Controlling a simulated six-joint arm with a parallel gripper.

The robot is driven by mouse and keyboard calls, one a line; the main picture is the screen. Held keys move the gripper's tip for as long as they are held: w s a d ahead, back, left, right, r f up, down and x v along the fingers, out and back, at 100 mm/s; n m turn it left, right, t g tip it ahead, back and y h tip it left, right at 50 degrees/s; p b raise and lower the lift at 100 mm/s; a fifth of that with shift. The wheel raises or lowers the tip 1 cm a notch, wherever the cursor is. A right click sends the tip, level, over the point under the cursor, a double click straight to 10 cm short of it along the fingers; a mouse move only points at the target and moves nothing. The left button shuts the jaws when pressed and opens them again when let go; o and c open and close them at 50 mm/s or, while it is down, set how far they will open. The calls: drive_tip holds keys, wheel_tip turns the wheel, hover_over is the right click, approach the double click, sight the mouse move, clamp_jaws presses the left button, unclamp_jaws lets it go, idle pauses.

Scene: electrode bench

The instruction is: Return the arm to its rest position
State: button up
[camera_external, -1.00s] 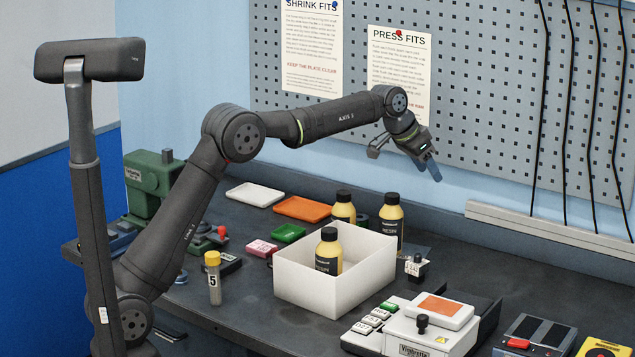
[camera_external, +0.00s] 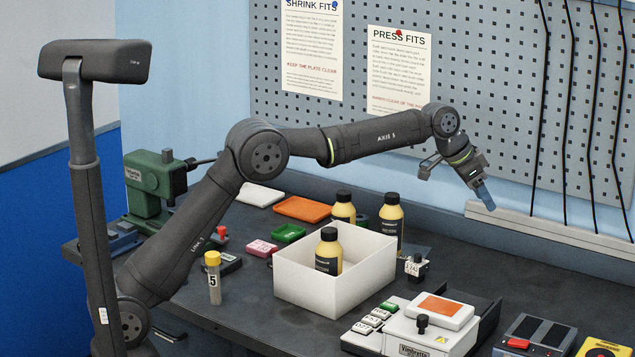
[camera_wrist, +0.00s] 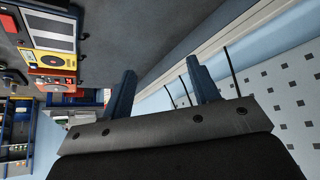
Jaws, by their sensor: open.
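My gripper (camera_external: 484,193) is raised above the back of the bench, to the right of the white box, near the pegboard wall. Its blue fingers point down and to the right. In the wrist view the two blue fingers of my gripper (camera_wrist: 163,88) stand apart with nothing between them. My arm stretches out from the left across the bench, well above the things on it.
A white box (camera_external: 305,288) holds a yellow bottle (camera_external: 328,252); two more bottles stand behind it. A vial marked 5 (camera_external: 214,281) stands at left. A white device (camera_external: 432,331) is at front right. The pegboard (camera_external: 480,110) is behind.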

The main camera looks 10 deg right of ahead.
drive_tip(key=w+f, duration=0.3)
drive_tip(key=w, duration=0.3)
drive_tip(key=shift+d+f, duration=0.2)
drive_tip(key=shift+d, duration=0.2)
